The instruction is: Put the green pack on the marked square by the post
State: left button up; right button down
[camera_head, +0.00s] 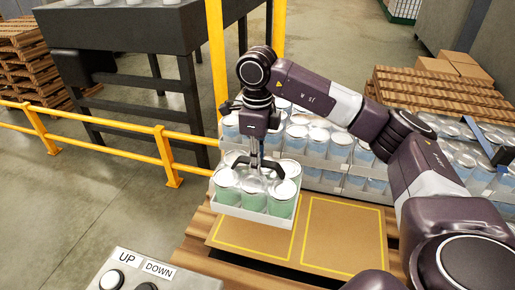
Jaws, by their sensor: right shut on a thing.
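The green pack (255,203) is a white tray of several green cans with pale lids. My right gripper (262,170) is shut on it from above and holds it upright over the left part of a brown sheet (302,229) on a wooden pallet. Yellow lines mark squares on the sheet. The left marked square (282,243) lies partly hidden under the pack, and the right marked square (343,236) is bare. I cannot tell whether the pack touches the sheet. The yellow post (217,50) stands behind the pack. My left gripper is not in view.
Packs of blue cans (320,140) stand in rows just behind the sheet. A yellow rail (100,134) runs along the left. A control box with UP and DOWN buttons (145,272) is at the front left. A dark conveyor frame (130,45) stands behind the rail.

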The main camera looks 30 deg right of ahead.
notch_tip(320, 180, down, 8)
jog(key=shift+p, duration=0.95)
notch_tip(320, 180, down, 4)
jog(key=shift+f+p, duration=0.1)
jog(key=shift+p, duration=0.55)
jog(key=shift+f, duration=0.15)
jog(key=c, duration=2.3)
grip_release()
jog(key=shift+s+f, duration=0.1)
jog(key=shift+f, duration=0.05)
jog(key=o, duration=0.4)
